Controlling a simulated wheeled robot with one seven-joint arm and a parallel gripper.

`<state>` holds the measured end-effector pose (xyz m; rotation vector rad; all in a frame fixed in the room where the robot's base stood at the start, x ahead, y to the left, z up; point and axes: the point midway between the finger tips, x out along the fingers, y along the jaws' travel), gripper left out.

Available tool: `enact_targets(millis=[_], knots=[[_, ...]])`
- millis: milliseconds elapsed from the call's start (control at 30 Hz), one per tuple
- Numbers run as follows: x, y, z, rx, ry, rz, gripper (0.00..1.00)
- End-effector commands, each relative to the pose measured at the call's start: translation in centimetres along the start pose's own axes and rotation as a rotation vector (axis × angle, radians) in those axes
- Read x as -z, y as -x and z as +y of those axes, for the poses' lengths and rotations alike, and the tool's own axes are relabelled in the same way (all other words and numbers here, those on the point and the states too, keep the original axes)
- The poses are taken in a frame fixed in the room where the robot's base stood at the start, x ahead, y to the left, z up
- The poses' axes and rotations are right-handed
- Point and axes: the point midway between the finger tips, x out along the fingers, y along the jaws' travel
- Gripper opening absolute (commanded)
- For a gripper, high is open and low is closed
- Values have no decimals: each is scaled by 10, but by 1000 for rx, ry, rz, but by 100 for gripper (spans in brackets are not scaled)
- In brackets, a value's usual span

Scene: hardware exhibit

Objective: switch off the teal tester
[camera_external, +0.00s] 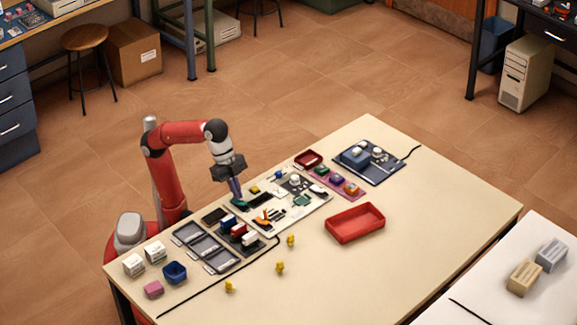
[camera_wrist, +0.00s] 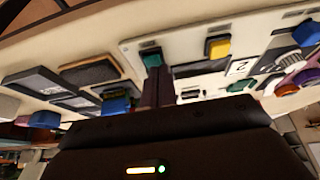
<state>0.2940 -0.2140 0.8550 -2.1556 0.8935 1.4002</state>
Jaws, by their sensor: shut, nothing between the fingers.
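The teal tester (camera_wrist: 151,58) is a small teal block on the near left corner of a white board (camera_wrist: 190,48), seen in the wrist view. In the external view, a bit of teal (camera_external: 241,204) shows at my fingertips, mostly hidden by them. My gripper (camera_external: 239,201) points down over that corner of the board, shut and empty. In the wrist view its dark fingers (camera_wrist: 158,72) end right at the teal block and cover part of it. I cannot tell whether they touch it, or how its switch is set.
A yellow block (camera_wrist: 217,47) stands on the board just right of the teal one. Dark trays (camera_external: 203,247) lie to the left and a red tray (camera_external: 355,222) to the right. Several yellow pieces (camera_external: 280,267) stand in front.

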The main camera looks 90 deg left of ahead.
Motion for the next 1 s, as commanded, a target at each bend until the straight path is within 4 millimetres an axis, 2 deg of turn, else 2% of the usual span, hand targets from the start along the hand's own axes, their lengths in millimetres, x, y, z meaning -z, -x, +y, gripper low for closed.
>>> enact_targets(millis=[400, 767, 867, 1000], knots=[[15, 0, 0, -1, 1, -2, 0], [16, -1, 0, 0, 1, 0, 0], [18, 4, 0, 0, 1, 0, 0], [26, 20, 0, 0, 0, 0, 0]])
